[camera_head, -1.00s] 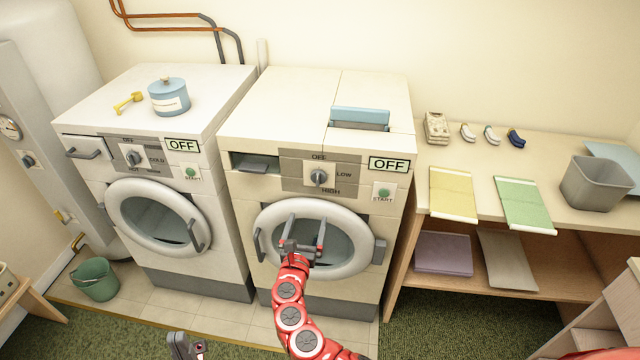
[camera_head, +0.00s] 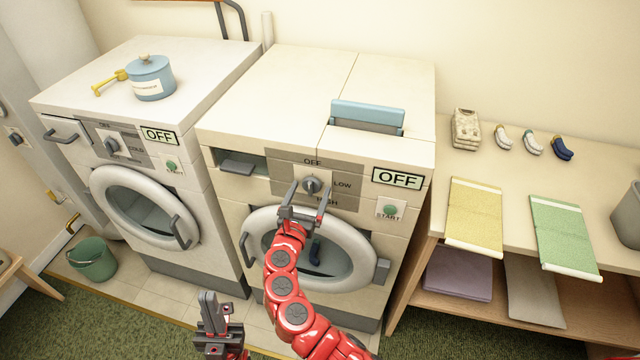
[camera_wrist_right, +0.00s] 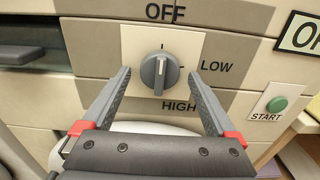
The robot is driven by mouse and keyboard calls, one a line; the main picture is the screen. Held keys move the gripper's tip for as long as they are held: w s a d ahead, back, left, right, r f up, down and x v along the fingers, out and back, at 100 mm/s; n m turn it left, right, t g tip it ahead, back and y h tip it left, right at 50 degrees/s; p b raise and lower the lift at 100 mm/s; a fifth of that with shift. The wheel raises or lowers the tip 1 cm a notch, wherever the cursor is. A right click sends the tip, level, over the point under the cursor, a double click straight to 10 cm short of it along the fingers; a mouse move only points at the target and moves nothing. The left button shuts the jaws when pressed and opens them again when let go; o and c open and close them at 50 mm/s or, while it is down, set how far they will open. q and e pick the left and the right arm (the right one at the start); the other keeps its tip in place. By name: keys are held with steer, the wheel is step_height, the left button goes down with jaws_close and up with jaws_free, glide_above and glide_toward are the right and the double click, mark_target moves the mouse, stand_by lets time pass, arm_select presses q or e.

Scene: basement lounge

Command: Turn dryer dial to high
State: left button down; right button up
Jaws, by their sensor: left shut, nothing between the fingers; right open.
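The dryer (camera_head: 222,122) is the right-hand machine, with its display (camera_head: 398,178) reading OFF. Its grey dial (camera_head: 311,186) sits on a panel marked OFF at top, LOW at right and HIGH at bottom. In the right wrist view the dial (camera_wrist_right: 160,72) has its ridge roughly upright, lined up with the OFF side. My right gripper (camera_head: 308,190) is open in front of the panel; its fingers (camera_wrist_right: 160,80) stand either side of the dial, apart from it. My left gripper (camera_head: 210,305) is shut and empty, low before the machines.
The washer (camera_head: 60,98) stands on the left with a blue canister (camera_head: 151,80) on top. The dryer's round door (camera_head: 357,240) is below my right gripper. The green START button (camera_wrist_right: 277,104) is right of the dial. A shelf table (camera_head: 600,165) stands at the right.

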steer(key=shift+w, duration=0.15)
steer(key=shift+r, duration=0.1)
steer(key=shift+c, duration=0.6)
steer(key=c, duration=1.2)
